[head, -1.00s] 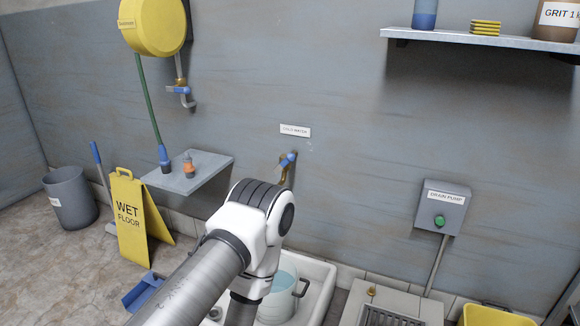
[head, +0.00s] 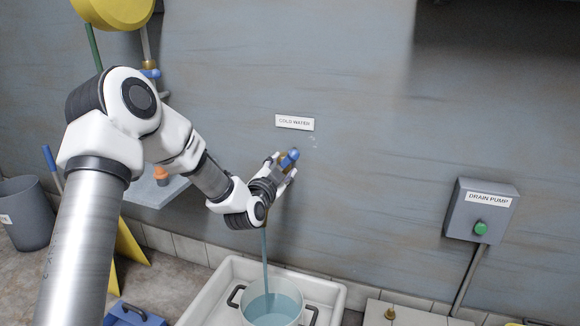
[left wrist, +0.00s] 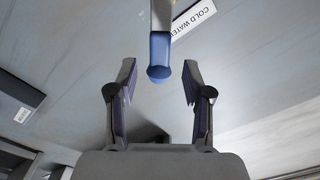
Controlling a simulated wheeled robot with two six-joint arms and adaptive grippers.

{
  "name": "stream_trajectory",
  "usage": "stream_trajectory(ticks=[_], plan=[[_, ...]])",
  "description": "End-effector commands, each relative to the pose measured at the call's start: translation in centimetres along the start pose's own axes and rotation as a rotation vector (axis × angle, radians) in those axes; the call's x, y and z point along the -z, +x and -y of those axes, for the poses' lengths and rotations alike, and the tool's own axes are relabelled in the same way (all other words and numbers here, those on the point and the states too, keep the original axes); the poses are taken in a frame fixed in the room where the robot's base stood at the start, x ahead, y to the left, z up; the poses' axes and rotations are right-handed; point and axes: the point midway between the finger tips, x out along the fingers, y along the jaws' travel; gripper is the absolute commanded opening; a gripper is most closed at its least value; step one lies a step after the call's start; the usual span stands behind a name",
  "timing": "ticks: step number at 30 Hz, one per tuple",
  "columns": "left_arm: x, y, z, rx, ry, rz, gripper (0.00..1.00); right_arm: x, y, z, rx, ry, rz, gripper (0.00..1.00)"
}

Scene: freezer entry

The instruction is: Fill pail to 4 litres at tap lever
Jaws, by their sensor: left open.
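The tap's blue lever (head: 290,157) sits on the wall under the COLD WATER sign. It also shows in the left wrist view (left wrist: 159,55), just beyond and between the fingertips. My left gripper (head: 281,172) is open around the tap area, with its fingers apart on either side of the lever; contact cannot be told. In the left wrist view the open jaws (left wrist: 157,82) hold nothing. A stream of water (head: 265,262) falls into the pail (head: 272,316), which stands upright in the white sink (head: 228,284). Water shows inside the pail; its litre marks are not readable. My right gripper is not seen.
The COLD WATER sign (head: 294,122) is just above the tap. A small shelf with an orange-topped bottle (head: 161,175) is behind my left arm. A DRAIN PUMP box (head: 481,211) is on the wall at right. The wall between is clear.

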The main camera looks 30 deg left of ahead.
Motion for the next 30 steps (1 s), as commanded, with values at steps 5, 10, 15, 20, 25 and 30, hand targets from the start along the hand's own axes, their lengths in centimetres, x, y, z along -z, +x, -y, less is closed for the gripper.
stream_trajectory(ticks=[5,10,15,20,25,30], plan=[[-0.2,3.5,-0.2,0.0,0.004,-0.001,0.5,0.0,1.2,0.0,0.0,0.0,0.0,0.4],[-0.1,5.1,-0.2,-0.001,0.001,0.001,0.5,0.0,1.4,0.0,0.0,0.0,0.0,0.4],[0.0,5.1,-0.1,-0.003,0.0,0.002,0.5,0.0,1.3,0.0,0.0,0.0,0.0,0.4],[0.0,5.1,-0.1,-0.002,0.0,0.001,0.07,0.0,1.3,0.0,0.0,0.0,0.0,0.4],[0.0,5.1,-0.1,-0.002,0.001,0.001,0.0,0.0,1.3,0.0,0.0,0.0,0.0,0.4],[0.0,5.1,-0.2,-0.002,0.011,0.001,0.0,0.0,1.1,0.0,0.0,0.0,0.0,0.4]])
